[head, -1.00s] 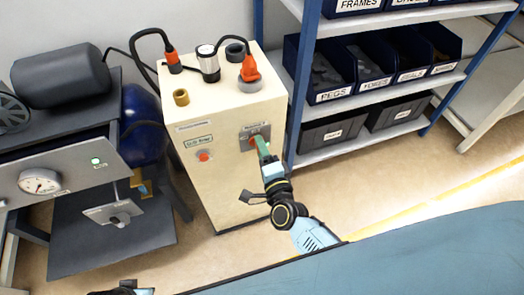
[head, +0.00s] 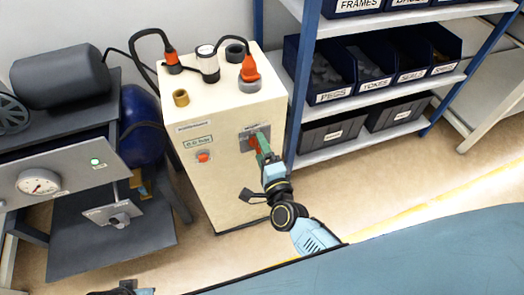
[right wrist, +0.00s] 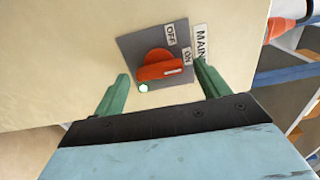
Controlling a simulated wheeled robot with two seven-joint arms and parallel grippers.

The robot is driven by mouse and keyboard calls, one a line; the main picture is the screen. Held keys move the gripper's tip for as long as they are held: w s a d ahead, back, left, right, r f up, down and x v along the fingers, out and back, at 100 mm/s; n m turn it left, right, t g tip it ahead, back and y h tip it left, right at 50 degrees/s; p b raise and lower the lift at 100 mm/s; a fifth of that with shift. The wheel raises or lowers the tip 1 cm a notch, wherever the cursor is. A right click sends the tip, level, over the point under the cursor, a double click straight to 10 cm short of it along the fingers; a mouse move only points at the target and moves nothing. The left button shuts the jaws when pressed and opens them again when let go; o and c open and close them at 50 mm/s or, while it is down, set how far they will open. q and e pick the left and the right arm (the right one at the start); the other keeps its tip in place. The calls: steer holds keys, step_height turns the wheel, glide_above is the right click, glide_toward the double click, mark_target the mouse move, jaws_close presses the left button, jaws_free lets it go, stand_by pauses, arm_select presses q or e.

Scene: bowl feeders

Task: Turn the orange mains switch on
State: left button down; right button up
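The orange mains switch (right wrist: 158,66) is a rotary knob on a grey plate (right wrist: 130,45) with OFF and ON labels, on the front of the cream cabinet (head: 225,185). In the right wrist view its white mark is at the right end, by the ON label (right wrist: 187,58). A small pale lamp (right wrist: 143,88) shines below the knob. My right gripper (right wrist: 161,73) is open, with one green finger on each side of the knob and visible gaps between. In the head view the right gripper (head: 261,143) partly covers the switch. Only a piece of my left arm shows at the bottom edge.
A second red-orange button (head: 203,157) is on the cabinet's left part. Plugs with black cables (head: 250,70) stand on its top. A blue-framed shelf with bins (head: 330,75) stands close on the right. A grey machine with a gauge (head: 38,182) is on the left.

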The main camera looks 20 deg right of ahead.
arm_select(q)
steer(key=s+a+f+p, duration=0.2)
steer(key=a+f, duration=0.1)
steer(key=f, duration=0.1)
steer(key=shift+f, duration=0.4)
arm_select(e)
steer(key=s, duration=1.3)
steer(key=shift+s+d, duration=0.2)
arm_select(q)
steer(key=shift+a, duration=0.1)
